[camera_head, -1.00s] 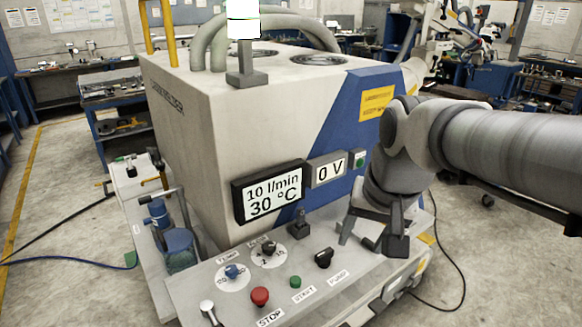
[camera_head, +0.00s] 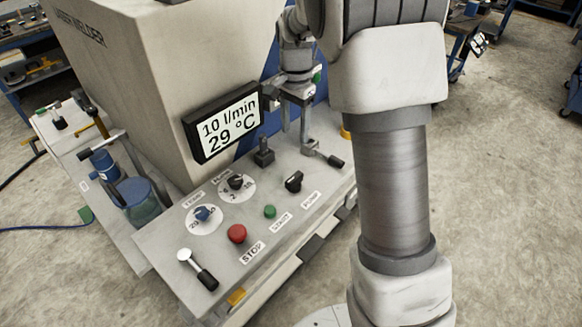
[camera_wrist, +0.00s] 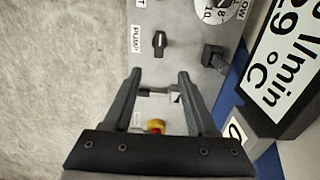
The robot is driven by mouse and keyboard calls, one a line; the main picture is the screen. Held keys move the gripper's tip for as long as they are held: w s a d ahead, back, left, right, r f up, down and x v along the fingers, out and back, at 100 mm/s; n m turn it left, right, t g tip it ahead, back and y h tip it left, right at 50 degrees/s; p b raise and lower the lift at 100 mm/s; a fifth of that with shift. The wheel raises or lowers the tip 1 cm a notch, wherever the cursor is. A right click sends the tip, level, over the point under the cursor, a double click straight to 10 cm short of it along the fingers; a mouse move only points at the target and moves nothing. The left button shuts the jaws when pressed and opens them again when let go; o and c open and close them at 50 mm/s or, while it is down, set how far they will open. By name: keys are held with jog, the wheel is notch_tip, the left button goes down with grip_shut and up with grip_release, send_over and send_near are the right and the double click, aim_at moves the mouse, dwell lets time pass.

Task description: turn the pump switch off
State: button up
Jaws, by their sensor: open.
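The pump switch is a black rotary knob (camera_head: 294,181) on the grey control panel, beside its PUMP label. In the wrist view the knob (camera_wrist: 160,42) stands ahead of my fingertips, upright in the picture with its label to the left. My gripper (camera_wrist: 160,75) is open, with nothing held between its fingers. In the head view my gripper (camera_head: 298,140) points down over the right end of the panel, behind and right of the knob and apart from it. My arm hides part of the machine there.
A lever with a black handle (camera_head: 330,158) lies by my fingers. A square black post (camera_head: 264,152), green button (camera_head: 270,211), red stop button (camera_head: 237,233) and two dials share the panel. The display (camera_head: 222,122) reads 10 l/min, 29 °C.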

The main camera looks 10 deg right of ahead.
aim_at(294, 177)
notch_tip(294, 177, down, 17)
dwell(0.4)
grip_shut()
dwell(0.3)
